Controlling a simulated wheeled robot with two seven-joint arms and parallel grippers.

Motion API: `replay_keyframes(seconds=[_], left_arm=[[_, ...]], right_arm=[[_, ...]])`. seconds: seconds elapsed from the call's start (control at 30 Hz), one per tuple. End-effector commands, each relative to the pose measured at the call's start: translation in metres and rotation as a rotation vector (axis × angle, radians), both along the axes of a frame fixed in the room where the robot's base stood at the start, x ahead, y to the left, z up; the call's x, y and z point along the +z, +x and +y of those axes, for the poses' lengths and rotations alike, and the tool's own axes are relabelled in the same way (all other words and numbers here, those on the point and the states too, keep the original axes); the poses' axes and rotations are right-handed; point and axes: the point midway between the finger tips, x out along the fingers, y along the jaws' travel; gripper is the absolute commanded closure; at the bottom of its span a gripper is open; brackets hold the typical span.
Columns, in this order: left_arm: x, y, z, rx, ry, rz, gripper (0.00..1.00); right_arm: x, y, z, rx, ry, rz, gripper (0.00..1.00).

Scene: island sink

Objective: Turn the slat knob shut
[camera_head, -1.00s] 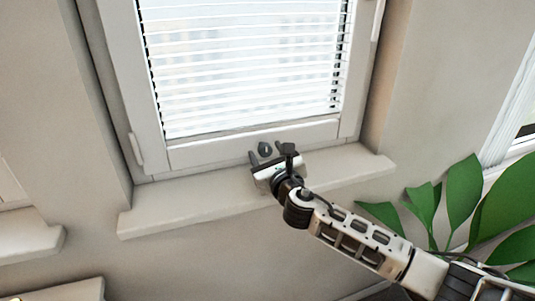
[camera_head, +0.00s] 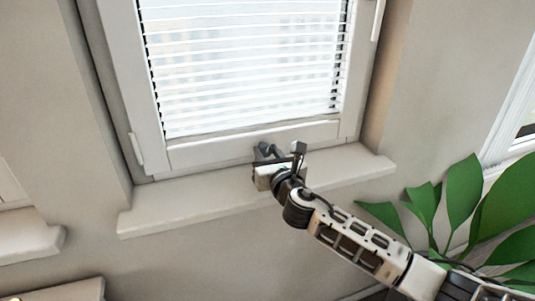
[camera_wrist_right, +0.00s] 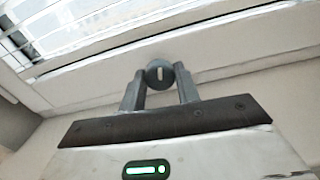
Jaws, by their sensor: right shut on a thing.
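The slat knob (camera_wrist_right: 158,73) is a small round grey knob with a pale line on its face, on the lower window frame. In the right wrist view the line stands almost upright. My right gripper (camera_wrist_right: 159,76) is shut on the knob, one finger on each side. In the head view the right gripper (camera_head: 271,150) reaches up over the sill, and its fingers largely hide the knob. The blind (camera_head: 245,60) has white level slats above the knob. Gaps between them let buildings outside show through. My left gripper is not in view.
The white window frame (camera_head: 190,153) surrounds the blind. A pale sill (camera_head: 180,207) runs below it, under my right gripper. A green leafy plant (camera_head: 465,185) stands at the right, near my right arm. The wall left of the window is clear.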

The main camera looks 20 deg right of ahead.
Motion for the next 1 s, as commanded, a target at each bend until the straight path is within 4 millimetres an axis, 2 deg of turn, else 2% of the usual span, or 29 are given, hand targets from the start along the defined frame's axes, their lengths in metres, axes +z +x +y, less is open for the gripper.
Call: replay_keyframes(seconds=[1.0], left_arm=[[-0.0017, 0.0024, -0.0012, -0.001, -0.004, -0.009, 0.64]], right_arm=[[-0.0017, -0.0004, 0.0004, -0.001, 0.971, 0.035, 0.91]])
